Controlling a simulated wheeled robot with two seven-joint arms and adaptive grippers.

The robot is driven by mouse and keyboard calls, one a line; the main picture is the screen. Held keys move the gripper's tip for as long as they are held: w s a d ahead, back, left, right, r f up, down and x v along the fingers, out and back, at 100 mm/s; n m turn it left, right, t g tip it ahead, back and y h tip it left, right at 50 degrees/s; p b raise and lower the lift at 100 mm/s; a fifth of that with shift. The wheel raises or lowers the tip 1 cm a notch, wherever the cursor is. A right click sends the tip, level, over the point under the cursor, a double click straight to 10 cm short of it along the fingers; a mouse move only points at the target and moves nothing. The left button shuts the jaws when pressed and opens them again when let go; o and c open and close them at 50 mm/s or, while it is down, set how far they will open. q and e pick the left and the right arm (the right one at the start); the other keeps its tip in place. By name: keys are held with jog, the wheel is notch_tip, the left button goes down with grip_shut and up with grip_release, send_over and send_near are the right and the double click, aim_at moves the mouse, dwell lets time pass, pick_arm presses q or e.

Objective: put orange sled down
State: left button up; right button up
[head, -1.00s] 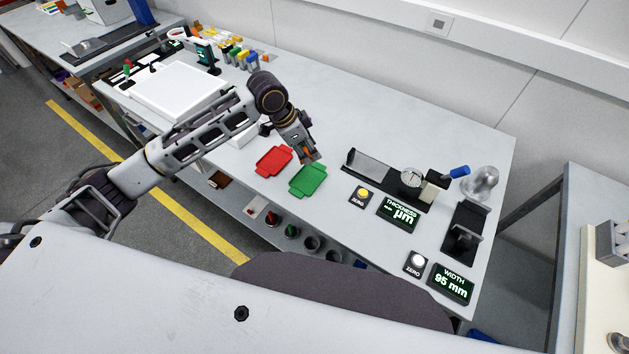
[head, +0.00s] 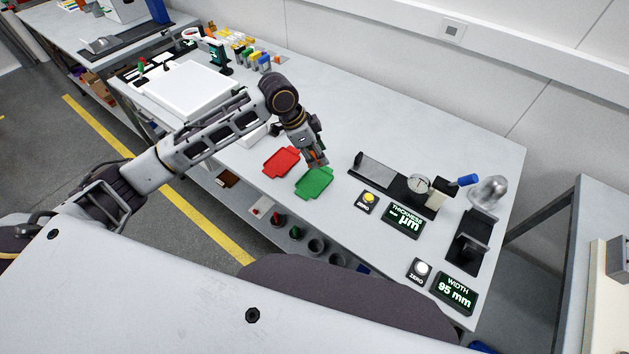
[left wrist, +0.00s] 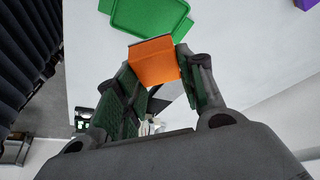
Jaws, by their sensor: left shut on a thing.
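The orange sled (left wrist: 153,62) is between the fingers of my left gripper (left wrist: 160,80) in the left wrist view, and the fingers are shut on it. In the head view my left gripper (head: 316,160) is over the table by the far edge of the green tray (head: 315,181), with only a little orange showing at its tip. The green tray also shows in the left wrist view (left wrist: 150,14), just beyond the sled. I cannot tell whether the sled touches the table. My right gripper is not in view.
A red tray (head: 281,162) lies left of the green one. To the right are a thickness gauge on a black base (head: 375,176), a yellow zero button (head: 368,198), a thickness display (head: 404,219) and a width display (head: 454,292). The table (head: 390,130) behind the gauges is clear.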

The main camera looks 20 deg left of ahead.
pick_arm(q)
jog(key=shift+f, duration=3.15)
jog(key=shift+f+p, duration=0.4)
jog(key=shift+f, duration=1.45)
jog(key=shift+f, duration=0.1)
jog(key=o, duration=1)
jog(key=v, duration=1.2)
jog(key=shift+b, duration=0.3)
